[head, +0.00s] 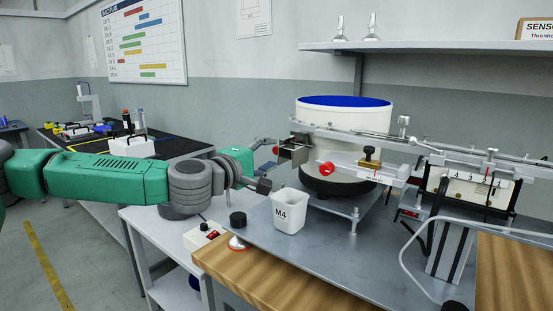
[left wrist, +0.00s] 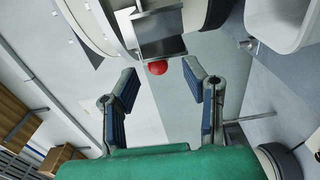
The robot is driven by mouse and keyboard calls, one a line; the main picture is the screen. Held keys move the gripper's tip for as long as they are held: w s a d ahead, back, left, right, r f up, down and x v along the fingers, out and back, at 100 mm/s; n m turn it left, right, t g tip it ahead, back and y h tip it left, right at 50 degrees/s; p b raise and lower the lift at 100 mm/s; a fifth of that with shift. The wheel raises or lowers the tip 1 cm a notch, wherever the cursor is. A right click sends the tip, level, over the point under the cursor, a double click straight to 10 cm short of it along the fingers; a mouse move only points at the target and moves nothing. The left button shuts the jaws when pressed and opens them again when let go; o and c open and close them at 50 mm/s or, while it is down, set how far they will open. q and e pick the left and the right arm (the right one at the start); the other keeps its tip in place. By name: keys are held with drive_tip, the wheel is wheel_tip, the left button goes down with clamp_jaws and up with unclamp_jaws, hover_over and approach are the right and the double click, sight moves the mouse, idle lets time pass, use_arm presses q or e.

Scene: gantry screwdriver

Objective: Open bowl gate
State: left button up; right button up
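The bowl feeder (head: 345,118) is a white drum with a blue inside, standing on a metal plate. A grey metal box-like chute piece (head: 293,150), which looks like the bowl gate, sits at its left side with a red knob (head: 275,150). In the left wrist view the chute piece (left wrist: 160,40) is at the top, with the red knob (left wrist: 158,68) below it. My left gripper (head: 268,164) is open and empty, just left of the chute piece. In the wrist view the knob appears between the fingertips (left wrist: 160,78); contact cannot be told. My right gripper is not seen.
A white cup marked M4 (head: 289,212) stands below and right of the left gripper. A switch box (head: 205,236) and black knob (head: 238,220) lie nearer. A shelf (head: 430,47) hangs above.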

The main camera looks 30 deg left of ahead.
use_arm(q)
drive_tip(key=shift+w+d, duration=0.15)
drive_tip(key=shift+w, duration=1.4)
clamp_jaws()
drive_tip(key=shift+w+a, duration=0.1)
drive_tip(key=shift+a, duration=1.85)
unclamp_jaws()
drive_tip(key=shift+f, duration=0.1)
approach(275, 152)
drive_tip(key=a, duration=0.2)
drive_tip(key=s+a, duration=0.1)
drive_tip(key=a, duration=0.1)
drive_tip(key=shift+a, duration=0.1)
